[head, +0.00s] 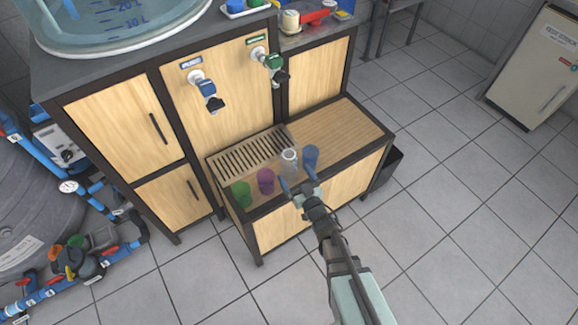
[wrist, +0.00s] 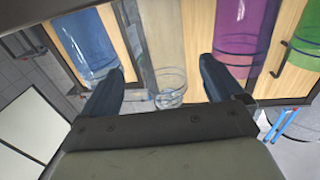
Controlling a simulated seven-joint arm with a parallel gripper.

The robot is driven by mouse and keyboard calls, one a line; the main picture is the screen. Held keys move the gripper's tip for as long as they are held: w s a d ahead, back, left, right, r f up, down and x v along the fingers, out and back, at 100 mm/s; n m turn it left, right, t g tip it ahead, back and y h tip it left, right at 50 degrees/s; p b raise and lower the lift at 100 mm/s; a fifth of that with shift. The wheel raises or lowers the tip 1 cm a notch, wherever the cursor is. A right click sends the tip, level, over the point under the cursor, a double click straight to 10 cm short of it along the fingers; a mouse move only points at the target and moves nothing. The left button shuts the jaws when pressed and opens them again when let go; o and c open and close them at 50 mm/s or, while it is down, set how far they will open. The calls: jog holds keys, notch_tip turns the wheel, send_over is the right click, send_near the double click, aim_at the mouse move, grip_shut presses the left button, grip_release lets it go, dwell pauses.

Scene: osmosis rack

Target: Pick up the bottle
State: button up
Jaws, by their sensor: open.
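A clear, see-through bottle (head: 289,161) stands upright on the low wooden bench, near its front edge. My gripper (head: 297,180) is open just in front of it, with blue fingers pointing at it. In the wrist view the bottle (wrist: 170,88) shows between the two spread fingers of my gripper (wrist: 164,76). I cannot tell whether the bottle is fully between the fingers or still beyond them. No contact is visible.
A blue cup (head: 311,155) stands close right of the bottle. A purple cup (head: 266,180) and a green cup (head: 241,193) stand to its left. Behind lies a slatted grille (head: 248,152), below blue (head: 207,88) and green (head: 273,62) taps. The bench's right part is clear.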

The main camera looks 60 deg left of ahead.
aim_at(290, 151)
jog(key=a, duration=0.5)
jog(key=shift+w+r, duration=0.15)
jog(key=shift+w, duration=0.1)
jog(key=c, duration=1)
jog(key=shift+r, duration=0.15)
notch_tip(290, 151, up, 10)
jog(key=shift+f, duration=0.1)
jog(key=shift+f, duration=0.1)
